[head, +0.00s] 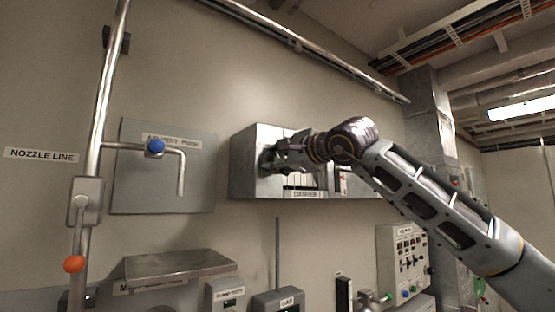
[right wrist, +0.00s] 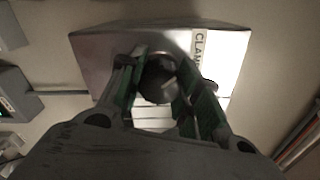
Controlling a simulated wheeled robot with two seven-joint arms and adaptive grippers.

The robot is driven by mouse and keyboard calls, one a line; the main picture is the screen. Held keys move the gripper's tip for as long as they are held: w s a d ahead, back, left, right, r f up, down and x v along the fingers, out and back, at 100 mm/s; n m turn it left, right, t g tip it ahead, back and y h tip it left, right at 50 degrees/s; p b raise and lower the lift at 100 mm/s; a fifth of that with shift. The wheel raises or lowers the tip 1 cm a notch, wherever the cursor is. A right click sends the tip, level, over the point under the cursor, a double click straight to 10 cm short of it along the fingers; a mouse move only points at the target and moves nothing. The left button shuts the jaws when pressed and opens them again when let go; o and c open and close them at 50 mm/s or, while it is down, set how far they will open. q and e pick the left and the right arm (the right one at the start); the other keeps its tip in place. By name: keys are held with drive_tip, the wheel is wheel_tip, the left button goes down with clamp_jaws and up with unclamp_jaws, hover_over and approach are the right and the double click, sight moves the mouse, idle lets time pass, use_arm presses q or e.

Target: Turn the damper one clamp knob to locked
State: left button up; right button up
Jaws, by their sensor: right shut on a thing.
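My right gripper (head: 276,158) reaches up from the lower right to the front of a grey metal wall box (head: 246,165). The box has a label beginning "DAMPER" on its lower front (head: 305,194). In the right wrist view my gripper's two fingers (right wrist: 160,95) stand on either side of a round dark knob (right wrist: 159,78) on the box. The gripper is shut on this knob. A "CLAM..." label (right wrist: 199,50) is partly visible beside it. The gripper hides the knob in the head view. I cannot read the knob's turn position. My left gripper is not in view.
An orange ball handle (head: 74,264) is on a vertical pipe. A metal shelf (head: 180,265) and control boxes (head: 403,250) are below. A silver pipe (head: 310,48) runs overhead.

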drive_tip(key=shift+a+f+n, duration=0.1)
drive_tip(key=shift+f+n, duration=0.05)
drive_tip(key=shift+n, duration=0.45)
drive_tip(key=o, duration=1)
drive_tip(key=shift+o, duration=0.2)
drive_tip(key=shift+s, duration=0.1)
drive_tip(key=shift+s+d, duration=0.3)
drive_tip(key=shift+d, duration=0.1)
drive_tip(key=v, duration=1.1)
